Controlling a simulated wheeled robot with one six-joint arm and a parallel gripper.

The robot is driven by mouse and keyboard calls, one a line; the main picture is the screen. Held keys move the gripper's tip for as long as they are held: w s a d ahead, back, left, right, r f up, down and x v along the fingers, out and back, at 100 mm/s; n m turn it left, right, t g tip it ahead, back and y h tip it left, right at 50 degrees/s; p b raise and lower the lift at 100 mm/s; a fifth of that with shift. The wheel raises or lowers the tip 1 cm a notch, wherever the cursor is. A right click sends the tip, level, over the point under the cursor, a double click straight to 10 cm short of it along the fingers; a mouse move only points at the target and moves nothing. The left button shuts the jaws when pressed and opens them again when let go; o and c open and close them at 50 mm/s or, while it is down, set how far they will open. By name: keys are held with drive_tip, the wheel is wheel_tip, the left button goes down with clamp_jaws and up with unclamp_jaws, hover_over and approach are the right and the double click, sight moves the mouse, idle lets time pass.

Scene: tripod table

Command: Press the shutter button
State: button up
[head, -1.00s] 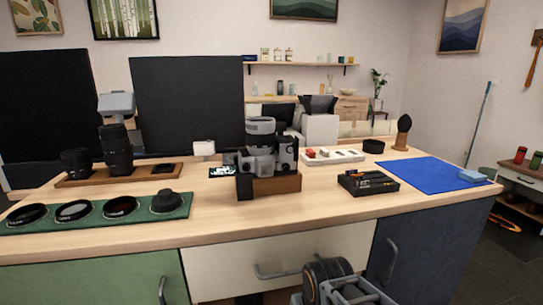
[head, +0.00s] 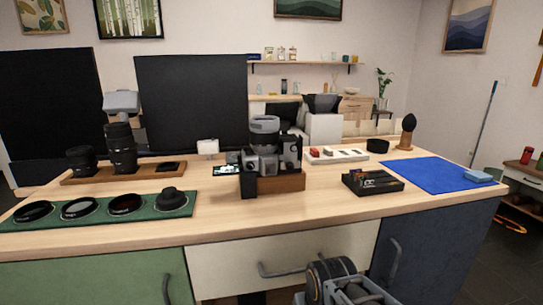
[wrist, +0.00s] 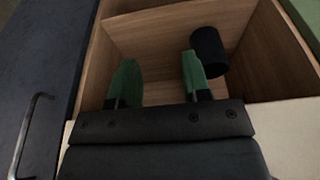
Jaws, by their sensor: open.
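A grey and black camera assembly (head: 263,150) stands on a wooden block (head: 282,183) near the middle of the desk, with a round lens-like part on top. The shutter button is too small to make out. In the wrist view my gripper (wrist: 158,82) is open, with two green fingertips apart and nothing between them. It points at a wooden-walled compartment (wrist: 150,35), away from the camera. In the head view only part of my arm shows at the bottom, below the desk top; my fingers are hidden there.
A black cylinder (wrist: 208,50) is close to my right fingertip in the wrist view. The desk's white drawer front (head: 285,258) and blue cabinet (head: 435,245) face me. A green tray of lens rings (head: 100,218), a black box (head: 372,183) and a blue mat (head: 432,176) flank the camera.

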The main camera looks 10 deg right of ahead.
clamp_jaws()
idle(1.0)
